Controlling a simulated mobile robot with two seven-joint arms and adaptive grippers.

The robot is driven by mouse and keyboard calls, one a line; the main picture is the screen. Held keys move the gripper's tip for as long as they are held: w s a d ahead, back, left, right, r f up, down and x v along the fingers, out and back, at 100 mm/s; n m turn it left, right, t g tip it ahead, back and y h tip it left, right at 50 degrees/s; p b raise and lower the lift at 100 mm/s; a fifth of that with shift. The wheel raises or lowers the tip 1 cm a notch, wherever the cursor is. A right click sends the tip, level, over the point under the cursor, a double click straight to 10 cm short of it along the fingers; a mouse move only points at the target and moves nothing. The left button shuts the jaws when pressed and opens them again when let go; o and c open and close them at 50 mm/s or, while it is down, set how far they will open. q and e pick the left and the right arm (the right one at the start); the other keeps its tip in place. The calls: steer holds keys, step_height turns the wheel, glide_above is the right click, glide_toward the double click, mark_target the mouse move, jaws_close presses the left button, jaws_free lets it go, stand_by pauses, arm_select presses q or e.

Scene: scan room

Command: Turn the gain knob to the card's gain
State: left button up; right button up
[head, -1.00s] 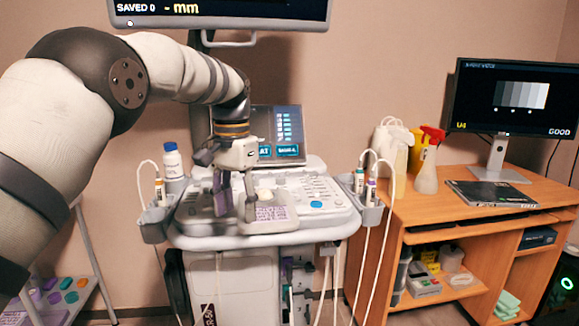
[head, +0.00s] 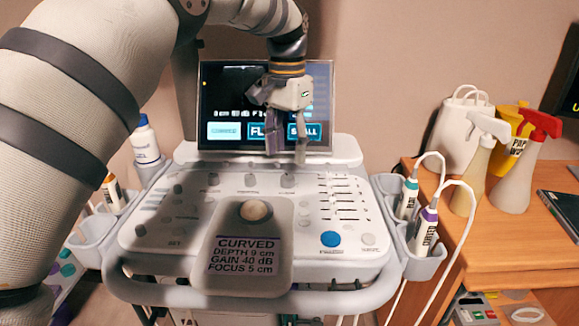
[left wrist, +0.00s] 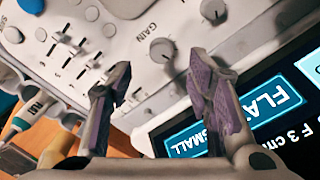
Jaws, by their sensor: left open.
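The gain knob (head: 287,180) is a small grey knob at the back of the ultrasound console (head: 330,258). In the left wrist view the gain knob (left wrist: 162,50) sits beside the word GAIN. The card (head: 243,240) lies at the console's front and reads CURVED, DEPTH 9 cm, GAIN 40 dB, FOCUS 5 cm. My left gripper (head: 286,153) is open and empty, in front of the screen. In the left wrist view its purple-padded fingers (left wrist: 160,65) stand apart, with the knob showing just beyond the gap between their tips. My right gripper is out of view.
The console screen (head: 225,85) stands close behind the gripper; its small readout is partly hidden. Sliders (head: 345,205) and a trackball (head: 256,210) are on the panel. Probes (head: 428,222) hang in side holders. Spray bottles (head: 520,165) stand on the desk at right.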

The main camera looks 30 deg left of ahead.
mark_target(288, 176)
arm_select(q)
step_height(288, 176, down, 6)
steer(key=shift+w+f, duration=0.1)
steer(key=shift+w, duration=0.05)
jaws_close()
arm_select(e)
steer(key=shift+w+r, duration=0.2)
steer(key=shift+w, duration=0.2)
arm_select(q)
steer(key=shift+n, duration=0.3)
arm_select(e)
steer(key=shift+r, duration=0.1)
arm_select(q)
steer(key=shift+n+p, duration=0.35)
steer(key=shift+n, duration=0.55)
steer(key=shift+a+n, duration=0.1)
steer(key=shift+n, duration=1.5)
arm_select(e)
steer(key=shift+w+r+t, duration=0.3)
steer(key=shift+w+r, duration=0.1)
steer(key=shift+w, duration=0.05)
